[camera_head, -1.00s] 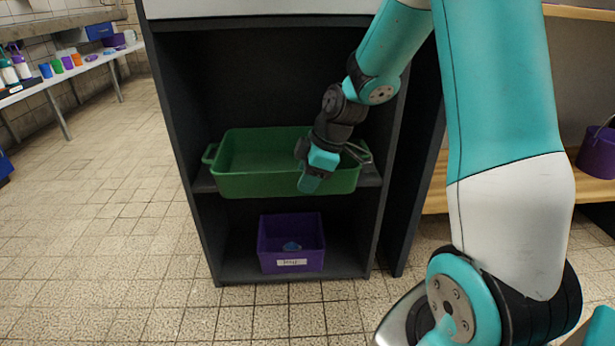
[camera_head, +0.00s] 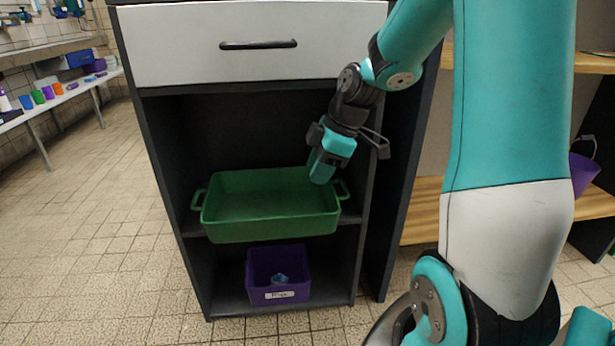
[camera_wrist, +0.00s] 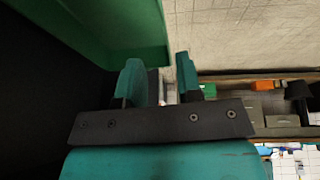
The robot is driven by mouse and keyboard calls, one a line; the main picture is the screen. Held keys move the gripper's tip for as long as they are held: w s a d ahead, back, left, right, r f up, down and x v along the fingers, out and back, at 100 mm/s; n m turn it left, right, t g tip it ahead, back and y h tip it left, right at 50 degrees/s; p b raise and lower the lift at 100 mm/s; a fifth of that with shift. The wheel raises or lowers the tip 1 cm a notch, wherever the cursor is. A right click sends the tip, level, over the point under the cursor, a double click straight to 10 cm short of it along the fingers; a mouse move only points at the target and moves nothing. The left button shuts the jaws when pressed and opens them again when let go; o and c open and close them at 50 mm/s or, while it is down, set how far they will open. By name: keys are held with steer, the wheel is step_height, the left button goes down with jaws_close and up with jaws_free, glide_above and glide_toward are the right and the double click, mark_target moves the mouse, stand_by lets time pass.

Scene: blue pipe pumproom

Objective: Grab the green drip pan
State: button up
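The green drip pan (camera_head: 270,228) is a rectangular tray with a handle at each end. It sits on the middle shelf of the dark cabinet, and its front overhangs the shelf edge. In the head view my gripper (camera_head: 321,172) points down at the pan's right end, near the right handle, overlapping the rim. In the wrist view the pan (camera_wrist: 100,25) fills the upper left. My gripper's two fingers (camera_wrist: 160,75) stand apart with nothing visible between them; the pan's edge lies beyond the tips. Whether a finger touches the pan is unclear.
The cabinet has a closed white drawer (camera_head: 190,48) above the open shelf. A purple bin (camera_head: 278,265) with a blue item inside stands on the bottom shelf. Wooden shelving with a purple bucket (camera_head: 582,170) is at the right. The tiled floor at left is clear.

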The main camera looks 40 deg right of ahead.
steer(key=shift+v, duration=0.85)
steer(key=shift+o, duration=0.4)
steer(key=shift+f, duration=0.1)
